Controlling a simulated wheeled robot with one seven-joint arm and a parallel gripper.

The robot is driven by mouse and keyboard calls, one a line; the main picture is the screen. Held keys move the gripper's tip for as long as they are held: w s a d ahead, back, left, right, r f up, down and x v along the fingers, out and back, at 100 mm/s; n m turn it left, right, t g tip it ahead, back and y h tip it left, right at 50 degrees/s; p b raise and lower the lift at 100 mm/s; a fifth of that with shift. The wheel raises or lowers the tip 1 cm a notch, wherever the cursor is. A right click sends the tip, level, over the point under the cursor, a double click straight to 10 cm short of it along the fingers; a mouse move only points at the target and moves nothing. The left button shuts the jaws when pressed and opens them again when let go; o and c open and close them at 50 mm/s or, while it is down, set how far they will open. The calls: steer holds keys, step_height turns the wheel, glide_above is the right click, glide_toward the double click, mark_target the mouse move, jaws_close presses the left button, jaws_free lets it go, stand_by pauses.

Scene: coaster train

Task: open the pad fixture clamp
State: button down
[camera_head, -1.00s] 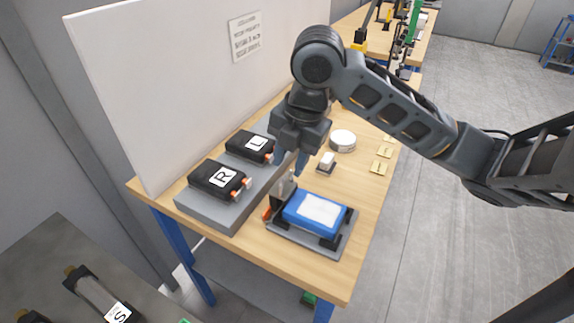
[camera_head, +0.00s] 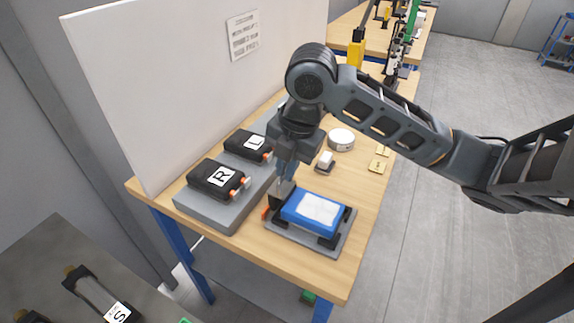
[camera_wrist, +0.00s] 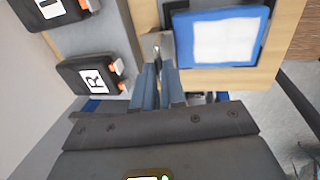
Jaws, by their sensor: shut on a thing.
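The pad fixture (camera_head: 290,241) is a grey base plate near the table's front edge, with a blue pad (camera_head: 327,226) topped by a white sheet. Its clamp (camera_head: 279,196) stands at the pad's left side, a dark block with an orange part at its foot. My gripper (camera_head: 285,174) is above the clamp, pointing down. In the wrist view my fingers (camera_wrist: 158,72) are shut on the clamp's metal lever (camera_wrist: 156,43), beside the blue pad (camera_wrist: 180,42). The fingers hide part of the lever, so its exact angle is hard to tell.
Left of the fixture, a grey raised stand (camera_head: 213,217) holds black units marked R (camera_head: 217,178) and L (camera_head: 249,144). A white panel (camera_head: 180,90) stands behind.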

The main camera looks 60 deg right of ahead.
steer(key=shift+w+r, duration=0.1)
steer(key=shift+w, duration=0.05)
steer(key=w+g, duration=0.2)
steer(key=g, duration=0.1)
steer(key=shift+r, duration=0.35)
steer(key=w+g, duration=0.1)
steer(key=g, duration=0.1)
steer(key=w+g, duration=0.2)
steer(key=g, duration=0.1)
steer(key=w+f+g, duration=0.1)
steer(key=w+g, duration=0.1)
steer(key=g, duration=0.1)
steer(key=shift+a+p, duration=0.1)
steer(key=shift+p, duration=0.2)
steer(key=shift+w+f+g, duration=0.25)
steer(key=shift+g, duration=0.35)
steer(key=shift+w+f+g, duration=0.25)
steer(key=shift+g, duration=0.35)
steer(key=shift+f, duration=0.1)
steer(key=c, duration=1.2)
jaws_free()
